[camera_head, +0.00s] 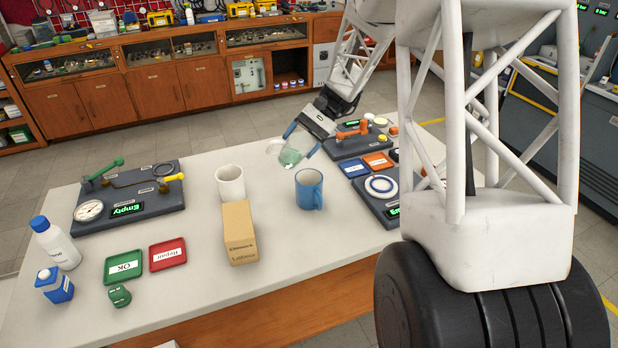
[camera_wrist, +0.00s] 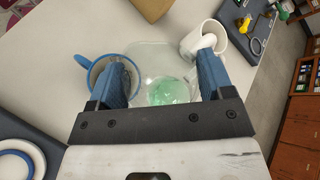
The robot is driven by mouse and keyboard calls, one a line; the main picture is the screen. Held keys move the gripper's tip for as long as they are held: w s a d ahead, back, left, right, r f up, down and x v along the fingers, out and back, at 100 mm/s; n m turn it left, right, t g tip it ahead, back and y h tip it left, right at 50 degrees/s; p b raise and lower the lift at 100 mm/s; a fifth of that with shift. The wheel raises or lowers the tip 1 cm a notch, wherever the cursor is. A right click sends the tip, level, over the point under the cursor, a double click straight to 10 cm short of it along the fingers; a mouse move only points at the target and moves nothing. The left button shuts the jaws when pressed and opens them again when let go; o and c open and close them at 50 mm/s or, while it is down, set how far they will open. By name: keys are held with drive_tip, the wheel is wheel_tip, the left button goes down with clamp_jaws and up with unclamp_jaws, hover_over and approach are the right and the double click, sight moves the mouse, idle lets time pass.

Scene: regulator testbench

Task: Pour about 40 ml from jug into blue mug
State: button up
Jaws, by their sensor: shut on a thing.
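The jug (camera_head: 291,155) is clear, with green liquid in it. My gripper (camera_head: 299,143) is shut on the jug, one blue finger on each side. The jug looks tilted and sits just behind the blue mug in the head view. In the wrist view the clear jug (camera_wrist: 152,60) is between the fingers (camera_wrist: 163,66), with the green liquid (camera_wrist: 172,92) near my palm. The blue mug (camera_head: 309,190) stands upright on the table, handle to the right. In the wrist view the blue mug (camera_wrist: 99,63) is left of the jug, partly behind a finger. Its inside is mostly hidden.
A white mug (camera_head: 230,183) and a cardboard box (camera_head: 239,235) stand left of the blue mug. A panel with a ring (camera_head: 380,186) and small trays lies to the right. A gauge panel (camera_head: 130,195), red and green trays and bottles are at left. The front middle table is clear.

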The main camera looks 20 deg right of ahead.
sight(311, 146)
drive_tip(key=shift+s+d+r, duration=0.1)
drive_tip(key=shift+s+r, duration=0.1)
drive_tip(key=shift+s, duration=0.15)
drive_tip(key=shift+s+d+f+n+t, duration=0.15)
drive_tip(key=shift+s+f+n+t, duration=0.25)
drive_tip(key=shift+f+n+t, duration=0.3)
drive_tip(key=shift+s+f+n+t+y, duration=0.1)
drive_tip(key=shift+f+n+t+y, duration=0.2)
drive_tip(key=shift+f+n+t, duration=0.15)
drive_tip(key=shift+s+d+r+n+t, duration=0.1)
drive_tip(key=shift+s+r+n+t, duration=0.15)
drive_tip(key=shift+n+t, duration=0.3)
drive_tip(key=shift+s+f+n+t+y, duration=0.2)
drive_tip(key=shift+f+n+t+y, duration=0.25)
drive_tip(key=shift+f, duration=0.2)
drive_tip(key=shift+n, duration=0.25)
drive_tip(key=shift+w+d+t, duration=0.25)
drive_tip(key=shift+w+d, duration=0.25)
drive_tip(key=shift+w, duration=0.2)
drive_tip(key=shift+w+y, duration=0.25)
drive_tip(key=shift+w, duration=0.35)
